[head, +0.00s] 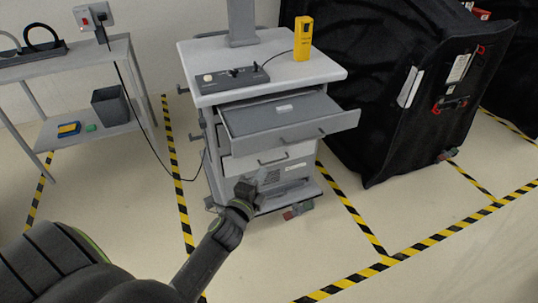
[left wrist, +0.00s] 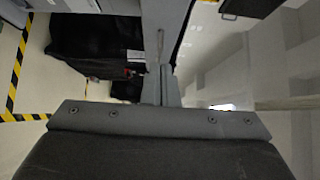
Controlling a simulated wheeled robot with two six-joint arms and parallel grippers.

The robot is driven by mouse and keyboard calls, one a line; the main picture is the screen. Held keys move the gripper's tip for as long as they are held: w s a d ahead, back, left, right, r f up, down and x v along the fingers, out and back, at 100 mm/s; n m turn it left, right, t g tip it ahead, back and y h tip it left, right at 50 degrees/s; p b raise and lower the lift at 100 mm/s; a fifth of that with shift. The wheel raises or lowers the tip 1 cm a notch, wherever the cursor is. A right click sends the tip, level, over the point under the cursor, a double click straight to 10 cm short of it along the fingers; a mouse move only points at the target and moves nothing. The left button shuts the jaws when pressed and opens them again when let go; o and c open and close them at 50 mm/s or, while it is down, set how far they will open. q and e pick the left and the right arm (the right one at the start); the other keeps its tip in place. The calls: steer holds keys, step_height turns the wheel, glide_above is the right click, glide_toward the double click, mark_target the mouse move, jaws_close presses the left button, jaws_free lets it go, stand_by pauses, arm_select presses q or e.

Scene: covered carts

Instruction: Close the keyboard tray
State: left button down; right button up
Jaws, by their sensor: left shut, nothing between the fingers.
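The keyboard tray (head: 338,122) is the top pull-out of a light grey cart (head: 220,47). It stands out well past the cart's front, with a dark grey panel inside and a bar handle on its front. My left gripper (head: 246,189) is shut and empty, low in front of the cart, below and left of the tray's front, apart from the tray. In the left wrist view, the shut left gripper (left wrist: 161,97) points at a grey panel with a bar handle; I cannot tell for certain which drawer this is. My right gripper is not in view.
A yellow device (head: 303,40) and a dark control box (head: 233,80) sit on the cart top. A black-covered cart (head: 385,110) stands close on the right, a side table (head: 75,70) on the left. Floor in front is clear.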

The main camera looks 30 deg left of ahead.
arm_select(q)
glide_toward(272, 141)
steer(key=w+d, duration=0.3)
steer(key=w+a, duration=0.1)
steer(key=w+a+b, duration=0.1)
steer(key=a, duration=0.1)
steer(key=shift+w+f, duration=0.15)
steer(key=shift+w, duration=0.05)
steer(key=shift+w+a, duration=0.25)
steer(key=shift+a, duration=0.05)
